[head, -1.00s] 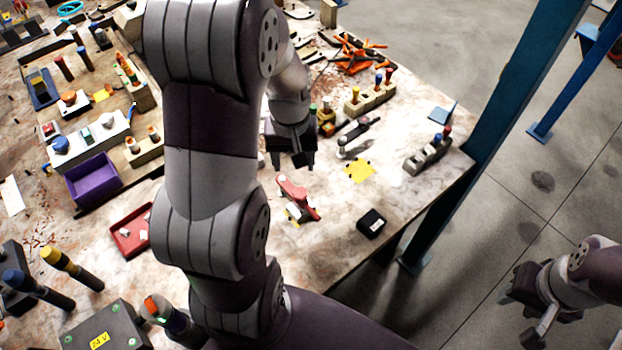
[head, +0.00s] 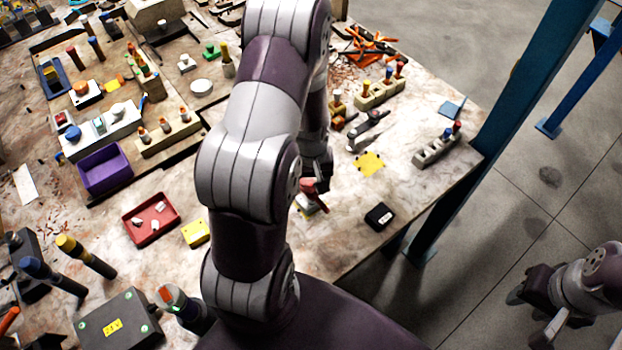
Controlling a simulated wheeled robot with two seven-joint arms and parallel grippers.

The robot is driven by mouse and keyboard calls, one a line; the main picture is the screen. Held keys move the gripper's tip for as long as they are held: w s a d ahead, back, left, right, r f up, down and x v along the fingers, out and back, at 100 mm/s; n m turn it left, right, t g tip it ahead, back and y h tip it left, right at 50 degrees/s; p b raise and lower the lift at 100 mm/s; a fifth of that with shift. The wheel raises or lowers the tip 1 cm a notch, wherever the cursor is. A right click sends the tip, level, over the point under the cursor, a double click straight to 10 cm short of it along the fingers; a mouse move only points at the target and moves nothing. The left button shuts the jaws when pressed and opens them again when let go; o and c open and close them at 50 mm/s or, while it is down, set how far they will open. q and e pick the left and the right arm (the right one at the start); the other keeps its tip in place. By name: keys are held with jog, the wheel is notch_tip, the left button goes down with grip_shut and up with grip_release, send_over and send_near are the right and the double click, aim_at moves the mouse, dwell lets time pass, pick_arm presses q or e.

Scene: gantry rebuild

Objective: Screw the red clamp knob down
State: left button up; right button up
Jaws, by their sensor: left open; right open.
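A red part (head: 313,193), apparently the clamp knob, stands above a small pale body on the table, right of my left forearm. It is small and partly covered, so its thread and fit cannot be made out. My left gripper (head: 320,180) is open. It is low, right at the red part, and mostly hidden behind my own arm; I cannot tell whether it touches the part. My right gripper (head: 530,311) is open and empty, out over the floor at the lower right.
A black box (head: 379,217) and a yellow plate (head: 369,163) lie nearby. A grey lever clamp (head: 368,131) stands behind. A red tray (head: 151,219) and a yellow block (head: 196,233) lie left of my arm. A blue post (head: 497,110) rises by the table's right edge.

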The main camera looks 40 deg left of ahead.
pick_arm(q)
jog(key=shift+a, duration=0.1)
jog(key=c, duration=0.9)
jog(key=shift+r+m+p, duration=0.15)
jog(key=shift+m+p, duration=0.15)
jog(key=shift+m, duration=0.9)
jog(key=shift+a+m, duration=0.1)
jog(key=shift+m, duration=0.9)
jog(key=o, duration=0.9)
